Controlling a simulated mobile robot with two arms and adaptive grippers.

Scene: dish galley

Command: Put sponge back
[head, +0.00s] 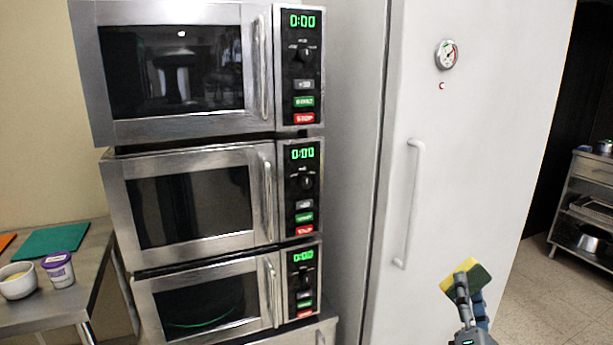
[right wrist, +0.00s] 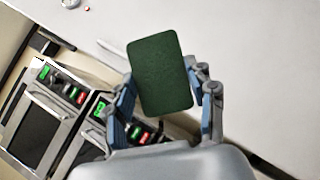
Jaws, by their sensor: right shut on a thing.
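A sponge (head: 466,276), yellow with a dark green side, is held up at the lower right of the head view, in front of the white fridge door. My right gripper (head: 470,300) is shut on it. In the right wrist view the green face of the sponge (right wrist: 160,72) shows between the blue-padded fingers of the right gripper (right wrist: 160,95). The sponge is tilted and clear of any surface. My left gripper is not in view.
Three microwaves (head: 185,198) are stacked left of the white fridge (head: 470,150), which has a vertical handle (head: 412,205). A steel table (head: 85,275) at the left bears a bowl (head: 17,283), a purple-lidded tub (head: 59,270) and a green board (head: 50,240). A shelf rack (head: 590,175) stands far right beyond open floor.

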